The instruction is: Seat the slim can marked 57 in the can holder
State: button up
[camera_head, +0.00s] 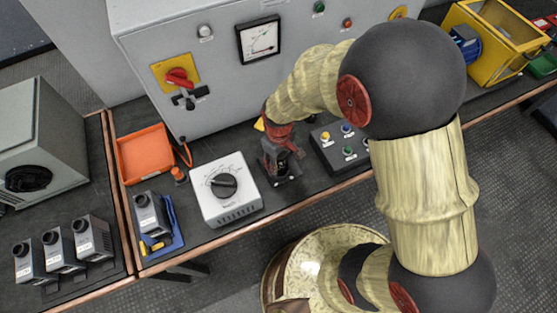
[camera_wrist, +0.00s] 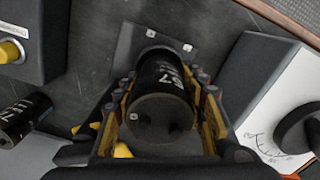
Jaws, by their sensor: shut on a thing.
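My gripper (camera_head: 281,172) is low over the bench, between the white dial box and the button box. In the wrist view my gripper (camera_wrist: 168,105) is shut on the black slim can marked 57 (camera_wrist: 162,88), with a finger along each side. A dark grey plate with small white labels, apparently the can holder (camera_wrist: 128,45), shows just past the can's far end. The can's far end overlaps it in the picture; I cannot tell whether it is seated or only above it. Another black can (camera_wrist: 24,118) lies at the left of the wrist view, its marking partly legible.
The white dial box (camera_head: 226,189) stands close on the left, and the button box (camera_head: 342,150) close on the right. An orange tray (camera_head: 145,153), a blue tray (camera_head: 174,238) and several grey units (camera_head: 60,252) are farther left. The grey cabinet (camera_head: 222,75) rises behind.

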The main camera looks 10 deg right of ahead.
jog(key=shift+f, duration=0.65)
dwell(0.6)
jog(key=o, duration=1.5)
jog(key=shift+o, duration=0.2)
notch_tip(320, 180, up, 12)
jog(key=shift+r, duration=0.1)
